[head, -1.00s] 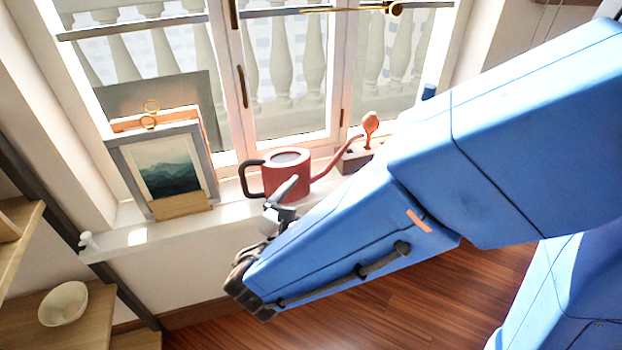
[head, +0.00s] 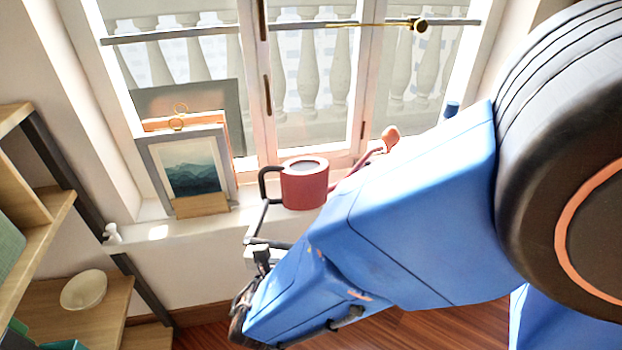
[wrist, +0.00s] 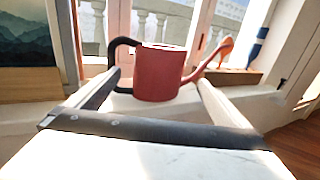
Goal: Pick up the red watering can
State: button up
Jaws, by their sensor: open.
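The red watering can (head: 304,184) stands upright on the white windowsill, with its black handle on the left and its spout reaching right. In the head view my arm hides part of the spout. In the wrist view the red watering can (wrist: 158,76) is straight ahead, between and beyond the fingers. My gripper (wrist: 157,82) is open and empty, its two fingers spread to either side of the can's body. In the head view my gripper (head: 262,222) is just below and left of the can, in front of the sill. Contact with the can cannot be made out.
A framed mountain picture (head: 190,168) leans at the left of the windowsill (head: 150,235). A small white figure (head: 113,233) stands at the sill's left end. A white bowl (head: 84,290) rests on a wooden shelf at lower left. A blue bottle (wrist: 257,50) stands right of the spout.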

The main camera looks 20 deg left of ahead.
aim_at(302, 186)
jog(key=w, duration=0.3)
jog(key=w+a, duration=0.1)
jog(key=w, duration=0.7)
jog(key=shift+w+a, duration=0.1)
jog(key=shift+a, duration=0.2)
jog(key=shift+r, duration=0.1)
jog(key=c, duration=1.2)
jog(key=shift+r, duration=5)
